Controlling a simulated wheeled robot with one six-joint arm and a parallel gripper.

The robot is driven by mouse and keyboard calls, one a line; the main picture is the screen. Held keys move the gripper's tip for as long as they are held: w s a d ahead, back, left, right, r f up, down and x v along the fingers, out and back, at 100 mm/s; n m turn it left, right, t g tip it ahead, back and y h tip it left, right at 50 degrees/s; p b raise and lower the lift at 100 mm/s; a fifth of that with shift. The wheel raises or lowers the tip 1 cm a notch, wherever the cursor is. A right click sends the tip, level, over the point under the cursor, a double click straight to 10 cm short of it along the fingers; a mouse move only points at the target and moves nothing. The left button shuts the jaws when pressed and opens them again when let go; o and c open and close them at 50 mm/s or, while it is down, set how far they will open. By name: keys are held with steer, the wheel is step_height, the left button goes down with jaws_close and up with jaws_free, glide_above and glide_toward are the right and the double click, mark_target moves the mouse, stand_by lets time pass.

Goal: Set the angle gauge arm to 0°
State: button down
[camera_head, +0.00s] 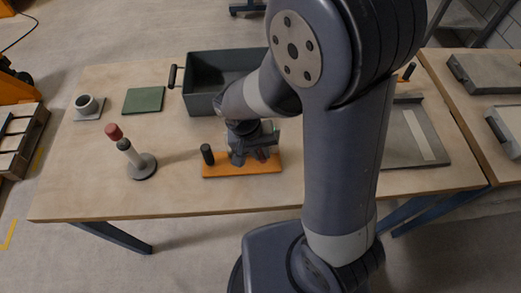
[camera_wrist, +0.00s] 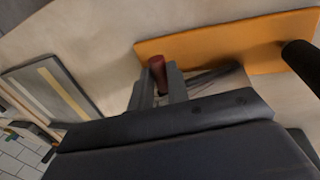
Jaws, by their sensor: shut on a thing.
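The orange board (camera_head: 225,171) lies on the table, with a black upright post (camera_head: 207,154) at its left end. In the wrist view the board (camera_wrist: 225,42) is at upper right and the post (camera_wrist: 300,58) at the right edge. My gripper (camera_head: 254,158) is low over the board's right part in the head view. In the wrist view my gripper (camera_wrist: 158,84) is shut on a dark red knob (camera_wrist: 157,68). A dark grey strip (camera_wrist: 212,77) runs right from beside the knob; I cannot tell whether it is the gauge arm. No angle marks are readable.
A grey bin (camera_head: 203,68) stands behind my gripper. A grey panel (camera_head: 428,151) lies right, beyond my arm. The front left table is clear.

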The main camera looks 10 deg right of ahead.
steer(key=shift+d+f+y+b, duration=0.4)
steer(key=shift+f+y+b, duration=0.1)
steer(key=shift+y, duration=0.1)
steer(key=c, duration=1.3)
jaws_free()
steer(key=shift+c, duration=0.2)
steer(key=shift+r, duration=0.1)
step_height(320, 180, up, 11)
steer(key=a, duration=0.1)
steer(key=shift+a+f+p, duration=0.2)
steer(key=shift+a+p, duration=0.05)
steer(key=shift+p, duration=0.05)
